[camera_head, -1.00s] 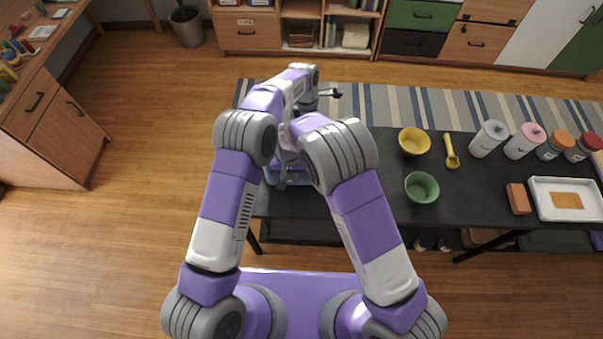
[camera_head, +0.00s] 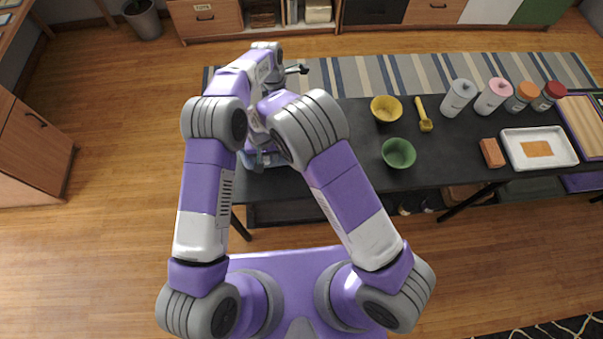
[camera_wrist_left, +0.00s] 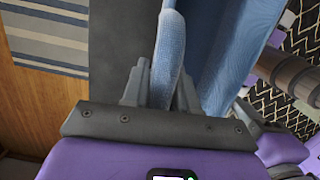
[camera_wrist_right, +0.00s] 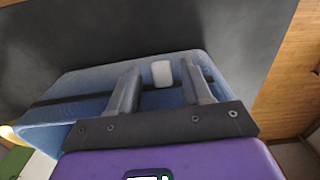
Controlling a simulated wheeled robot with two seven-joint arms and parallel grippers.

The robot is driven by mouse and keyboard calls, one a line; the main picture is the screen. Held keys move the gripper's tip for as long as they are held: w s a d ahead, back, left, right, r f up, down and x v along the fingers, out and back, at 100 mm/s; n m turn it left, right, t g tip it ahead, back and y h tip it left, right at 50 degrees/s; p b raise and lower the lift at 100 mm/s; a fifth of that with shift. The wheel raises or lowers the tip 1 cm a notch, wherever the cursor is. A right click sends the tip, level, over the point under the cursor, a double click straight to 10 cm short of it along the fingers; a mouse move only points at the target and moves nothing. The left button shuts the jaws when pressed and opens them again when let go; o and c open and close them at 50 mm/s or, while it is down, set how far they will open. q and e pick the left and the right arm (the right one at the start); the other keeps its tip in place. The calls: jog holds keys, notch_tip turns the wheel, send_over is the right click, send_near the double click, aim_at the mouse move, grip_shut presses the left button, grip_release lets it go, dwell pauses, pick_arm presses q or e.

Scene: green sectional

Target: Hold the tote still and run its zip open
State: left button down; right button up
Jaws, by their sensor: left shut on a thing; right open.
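The blue tote (camera_head: 240,178) stands on the left end of the black table, mostly hidden by my arms in the head view. In the left wrist view, my left gripper (camera_wrist_left: 162,72) is shut on a raised light-blue part of the tote (camera_wrist_left: 170,45). In the right wrist view, the tote's top (camera_wrist_right: 60,125) has a dark zip line (camera_wrist_right: 85,98) across it. A white zip pull (camera_wrist_right: 161,73) shows between the fingers of my right gripper (camera_wrist_right: 160,80), which is open; contact cannot be told. The right gripper (camera_head: 262,160) is over the tote in the head view.
On the black table (camera_head: 350,140) stand a yellow bowl (camera_head: 386,109), a green bowl (camera_head: 398,153), a yellow scoop (camera_head: 423,115), several canisters and jars, a brick-coloured block (camera_head: 492,153) and a white tray (camera_head: 510,150). The table between tote and bowls is clear.

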jog(key=shift+d, duration=0.15)
jog(key=w+d, duration=0.2)
jog(key=d, duration=1.6)
notch_tip(320, 180, up, 12)
jog(key=d, duration=0.1)
jog(key=shift+m+y, duration=0.5)
jog(key=shift+y, duration=0.4)
jog(key=s+f, duration=0.2)
jog(key=f, duration=0.3)
jog(key=s+f, duration=0.3)
jog(key=f, duration=0.2)
jog(key=s+f, duration=0.3)
jog(key=f, duration=0.2)
jog(key=shift+d+f, duration=0.2)
jog(key=s+a+f+m+y, duration=0.2)
jog(key=s+f, duration=0.4)
jog(key=s, duration=0.6)
jog(key=shift+a+f+t, duration=0.3)
jog(key=shift+a, duration=0.4)
jog(key=shift+c, duration=0.2)
